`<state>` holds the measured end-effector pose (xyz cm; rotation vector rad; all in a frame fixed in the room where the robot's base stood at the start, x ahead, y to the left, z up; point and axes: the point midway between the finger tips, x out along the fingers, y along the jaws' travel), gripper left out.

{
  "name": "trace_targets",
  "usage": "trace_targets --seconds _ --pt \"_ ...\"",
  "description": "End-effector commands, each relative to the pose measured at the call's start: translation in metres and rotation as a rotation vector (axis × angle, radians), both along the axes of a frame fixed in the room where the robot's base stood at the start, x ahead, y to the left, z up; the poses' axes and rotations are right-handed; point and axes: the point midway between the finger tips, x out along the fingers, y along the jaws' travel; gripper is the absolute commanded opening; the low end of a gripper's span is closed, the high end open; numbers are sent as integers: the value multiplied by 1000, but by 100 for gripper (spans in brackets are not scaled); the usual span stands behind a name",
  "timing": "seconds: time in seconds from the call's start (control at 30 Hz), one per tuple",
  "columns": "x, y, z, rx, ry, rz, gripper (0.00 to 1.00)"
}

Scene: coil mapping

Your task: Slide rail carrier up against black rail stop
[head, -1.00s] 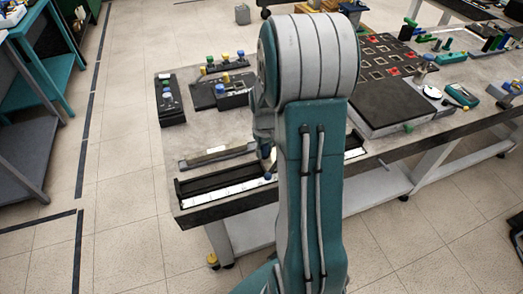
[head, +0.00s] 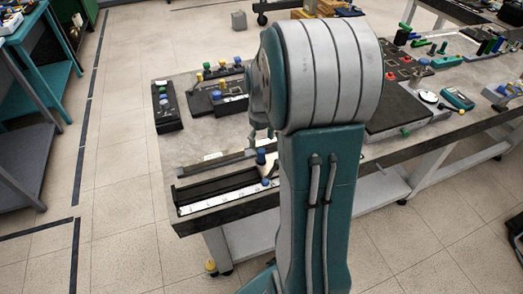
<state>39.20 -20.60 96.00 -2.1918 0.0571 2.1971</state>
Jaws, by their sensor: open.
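A dark rail (head: 215,186) with a white scale strip along its front lies at the table's near left edge. A blue-topped carrier (head: 261,157) stands upright toward the rail's right part as seen here. My gripper (head: 260,133) is just above the blue top, with a small gap between them. Its fingers are small and partly hidden by my arm, but they are apart and hold nothing. My arm covers the rail's right end. I cannot pick out the black rail stop from the dark rail.
Behind the rail stand a black button box (head: 166,106) and a block with a blue knob (head: 230,100). A dark panel (head: 392,108) and a teal meter (head: 457,98) lie on the right. Bare table (head: 190,145) shows left of my gripper.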

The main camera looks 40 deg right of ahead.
Motion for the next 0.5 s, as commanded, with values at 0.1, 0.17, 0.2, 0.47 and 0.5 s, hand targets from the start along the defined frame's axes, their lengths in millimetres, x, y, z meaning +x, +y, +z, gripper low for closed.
trace_targets --seconds 0.1,0.17,0.2,0.47,0.5 --pt "0 -1 22 -1 -2 0 70" --pt "0 -1 30 -1 -2 0 70" --pt "0 -1 34 -1 -2 0 70" --pt "0 0 43 1 2 0 70" --pt "0 0 42 1 2 0 70"
